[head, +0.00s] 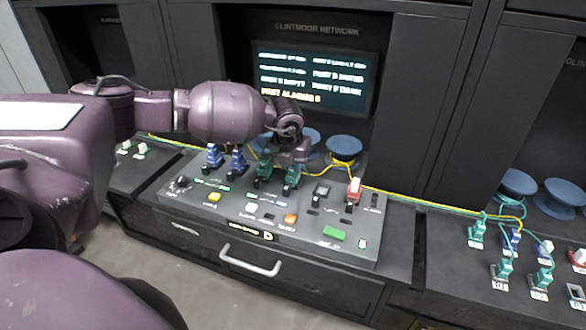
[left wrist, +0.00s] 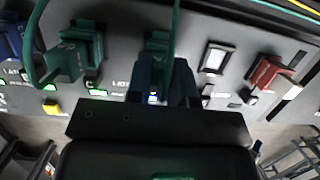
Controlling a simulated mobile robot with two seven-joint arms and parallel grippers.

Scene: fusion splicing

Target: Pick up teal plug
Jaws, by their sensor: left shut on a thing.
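My left gripper (head: 291,163) reaches down over the console from the left. It is shut on a teal plug (head: 291,178), the right one of two teal plugs in the middle of the panel. In the left wrist view, the dark fingers (left wrist: 165,88) close around this plug (left wrist: 158,43), with a green cable running up from it. The plug is upright at its socket; I cannot tell whether it is seated or slightly lifted. The other teal plug (head: 263,172) stands just to the left, and it also shows in the left wrist view (left wrist: 68,58). My right gripper is not in view.
Two blue plugs (head: 213,157) stand left of the teal pair. A red plug (head: 354,190) and an empty-looking socket (head: 321,191) are to the right. Blue spools (head: 344,148) and yellow and green cables run behind. A screen (head: 312,75) rises at the back.

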